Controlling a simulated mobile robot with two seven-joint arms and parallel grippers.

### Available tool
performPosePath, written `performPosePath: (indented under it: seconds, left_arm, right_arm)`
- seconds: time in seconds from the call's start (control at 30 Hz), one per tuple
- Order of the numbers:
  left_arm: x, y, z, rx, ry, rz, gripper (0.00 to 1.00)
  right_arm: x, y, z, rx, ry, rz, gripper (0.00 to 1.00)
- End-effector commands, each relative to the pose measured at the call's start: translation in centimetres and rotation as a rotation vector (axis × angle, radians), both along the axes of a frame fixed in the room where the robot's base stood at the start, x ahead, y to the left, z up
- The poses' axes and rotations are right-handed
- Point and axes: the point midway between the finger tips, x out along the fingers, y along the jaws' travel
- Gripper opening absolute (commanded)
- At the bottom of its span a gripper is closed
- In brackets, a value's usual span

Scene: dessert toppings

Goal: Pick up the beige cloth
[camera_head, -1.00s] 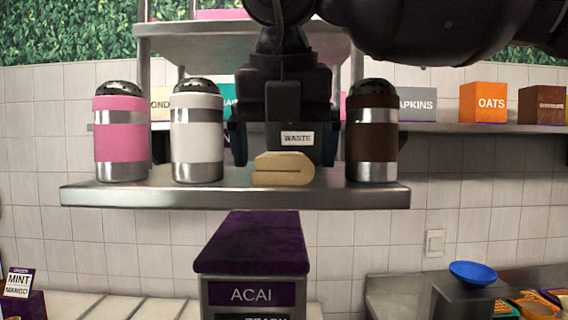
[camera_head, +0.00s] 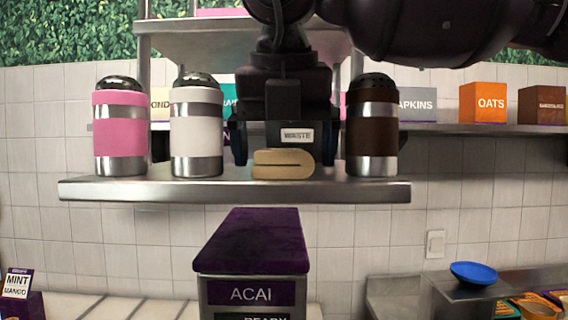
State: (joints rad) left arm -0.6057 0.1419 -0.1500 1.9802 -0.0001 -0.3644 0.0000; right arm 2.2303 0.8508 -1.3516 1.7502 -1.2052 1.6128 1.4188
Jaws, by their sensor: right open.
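The beige cloth (camera_head: 283,164) lies folded on the steel shelf (camera_head: 110,189), near the shelf's front edge, between the white shaker and the brown shaker. My right gripper (camera_head: 288,150) comes down from above, directly behind or over the cloth, with one dark finger to the left of the cloth and the other to its right. It is open, and the cloth sits in the gap between the fingers. Whether the fingers touch the cloth cannot be told. My left gripper is not in view.
A pink shaker (camera_head: 120,140) and a white shaker (camera_head: 197,140) stand left of the gripper, and a brown shaker (camera_head: 371,140) stands close on its right. A small WASTE label (camera_head: 297,135) shows behind the cloth. A purple-topped ACAI bin (camera_head: 252,245) is below.

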Motion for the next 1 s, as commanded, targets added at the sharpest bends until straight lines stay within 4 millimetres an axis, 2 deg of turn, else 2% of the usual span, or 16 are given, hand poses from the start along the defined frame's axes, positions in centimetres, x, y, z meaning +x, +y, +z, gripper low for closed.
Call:
performPosePath:
  seconds: [0.3, 0.63, 1.0]
  left_arm:
    - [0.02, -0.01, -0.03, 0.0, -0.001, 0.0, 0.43]
    - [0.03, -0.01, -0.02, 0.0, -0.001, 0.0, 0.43]
    - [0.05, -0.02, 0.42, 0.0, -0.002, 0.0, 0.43]
  right_arm:
    - [0.01, 0.01, -0.02, 0.0, 0.0, 0.0, 0.94]
    - [0.0, 0.01, -0.02, 0.0, 0.0, 0.0, 0.44]
    - [-0.02, 0.01, 0.28, 0.0, -0.001, 0.0, 0.42]
